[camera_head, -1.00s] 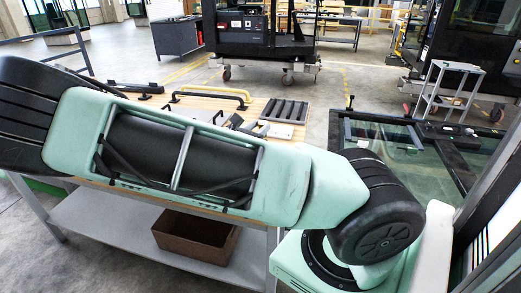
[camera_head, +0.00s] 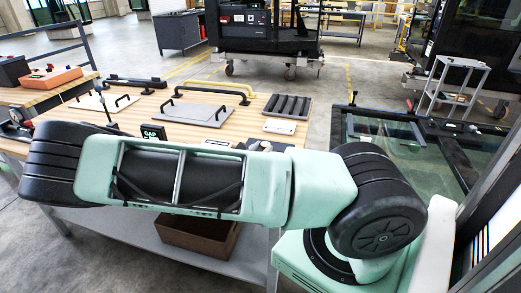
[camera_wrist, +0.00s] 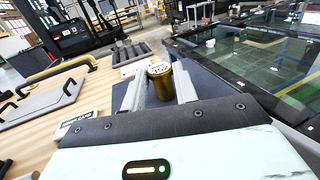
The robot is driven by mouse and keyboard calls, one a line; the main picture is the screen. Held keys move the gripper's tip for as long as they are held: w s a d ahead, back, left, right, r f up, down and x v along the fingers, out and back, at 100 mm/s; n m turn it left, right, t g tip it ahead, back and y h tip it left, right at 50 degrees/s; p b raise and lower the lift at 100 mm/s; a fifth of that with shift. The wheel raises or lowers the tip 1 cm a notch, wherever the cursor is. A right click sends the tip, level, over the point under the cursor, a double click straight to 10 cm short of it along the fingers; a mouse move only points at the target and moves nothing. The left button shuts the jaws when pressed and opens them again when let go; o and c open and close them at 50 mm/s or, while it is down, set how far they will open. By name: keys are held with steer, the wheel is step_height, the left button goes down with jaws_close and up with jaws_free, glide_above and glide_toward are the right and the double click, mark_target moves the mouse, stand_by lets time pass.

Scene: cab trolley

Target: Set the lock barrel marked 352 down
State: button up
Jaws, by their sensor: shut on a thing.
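My gripper (camera_wrist: 160,88) has its two pale fingers on either side of a brass lock barrel (camera_wrist: 160,86) in the wrist view. The barrel is upright and its round top carries the mark 352. A dark blue surface (camera_wrist: 208,82) lies behind and to the right of the barrel; I cannot tell whether the barrel touches it.
On the bench are a grey panel with a black handle (camera_head: 195,114), a yellow bar handle (camera_head: 222,86), a dark ribbed tray (camera_head: 287,106) and a white label plate (camera_head: 280,127). A glass-topped frame (camera_head: 405,150) stands right. A brown bin (camera_head: 198,237) sits on the lower shelf.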

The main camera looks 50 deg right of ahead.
steer(key=o, duration=1.1)
steer(key=shift+f, duration=0.1)
steer(key=shift+c, duration=0.2)
steer(key=shift+a+r, duration=0.1)
steer(key=shift+r, duration=0.1)
steer(key=s+a+f+m+g+y+b, duration=0.1)
steer(key=s+a+m+g+y, duration=0.25)
steer(key=a, duration=0.75)
steer(key=s+a+f+m+g+y+b, duration=0.1)
steer(key=s+a+m+y+b, duration=0.15)
steer(key=s+a+y, duration=0.65)
steer(key=s+a+r+m+t+y, duration=0.1)
steer(key=s+a+r+m+y, duration=0.1)
steer(key=a+r, duration=0.4)
steer(key=s+a+r+m+t+y, duration=0.2)
steer(key=a+r, duration=0.4)
steer(key=a, duration=0.7)
steer(key=shift+s+a+m+y+p, duration=0.15)
steer(key=shift+s+m+y+p, duration=0.35)
steer(key=shift+y, duration=0.55)
